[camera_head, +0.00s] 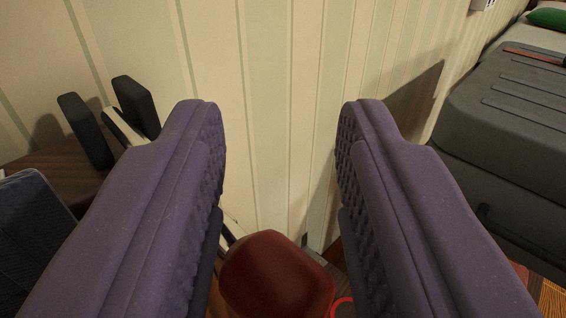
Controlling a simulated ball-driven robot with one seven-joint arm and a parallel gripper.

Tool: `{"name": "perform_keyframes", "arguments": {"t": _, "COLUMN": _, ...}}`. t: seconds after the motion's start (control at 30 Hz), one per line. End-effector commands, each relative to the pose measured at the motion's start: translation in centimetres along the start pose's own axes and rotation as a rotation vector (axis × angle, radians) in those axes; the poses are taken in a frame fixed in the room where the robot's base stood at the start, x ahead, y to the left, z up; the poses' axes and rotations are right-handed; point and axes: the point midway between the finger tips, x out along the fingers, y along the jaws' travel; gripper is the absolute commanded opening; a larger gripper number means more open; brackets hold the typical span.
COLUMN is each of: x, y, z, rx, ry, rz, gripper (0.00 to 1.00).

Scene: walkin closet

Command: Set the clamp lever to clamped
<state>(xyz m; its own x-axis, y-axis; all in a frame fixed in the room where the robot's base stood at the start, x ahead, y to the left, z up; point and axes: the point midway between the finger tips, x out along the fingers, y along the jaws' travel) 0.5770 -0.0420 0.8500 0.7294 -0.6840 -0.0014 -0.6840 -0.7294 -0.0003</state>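My gripper (279,112) is open, with its two purple padded fingers wide apart and the striped wall visible between them. A dark red rounded knob (277,275) shows low between the fingers, nearer their bases than their tips. A thin pale bar runs up to the left from the knob, partly hidden by the left finger. The knob looks like the end of the clamp lever, but I cannot tell its setting. No contact between the fingers and the knob is visible. Part of a bright red ring (343,307) shows just right of the knob.
Two black upright pieces (85,130) with a pale bar stand at left on a dark wooden surface (48,172). A dark blue textured object (35,235) is at lower left. A grey case (510,120) is at right. The striped wall (280,50) closes the back.

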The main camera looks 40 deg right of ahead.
Motion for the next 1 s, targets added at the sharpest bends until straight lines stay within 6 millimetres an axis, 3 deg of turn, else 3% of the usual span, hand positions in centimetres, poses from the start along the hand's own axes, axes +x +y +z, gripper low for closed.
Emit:
{"name": "perform_keyframes", "arguments": {"t": 0.2, "x": -4.1, "y": -0.1, "z": -0.3, "rx": -0.004, "ry": -0.002, "rz": -0.004, "gripper": 0.38}}
{"name": "perform_keyframes", "arguments": {"t": 0.4, "x": -6.6, "y": 0.0, "z": -0.1, "rx": -0.002, "ry": -0.002, "rz": -0.002, "gripper": 0.38}}
{"name": "perform_keyframes", "arguments": {"t": 0.87, "x": -7.0, "y": 0.0, "z": 0.0, "rx": -0.001, "ry": -0.002, "rz": -0.002, "gripper": 0.38}}
{"name": "perform_keyframes", "arguments": {"t": 1.0, "x": -5.9, "y": -2.0, "z": -1.2, "rx": 0.068, "ry": -0.056, "rz": -0.029, "gripper": 0.38}}
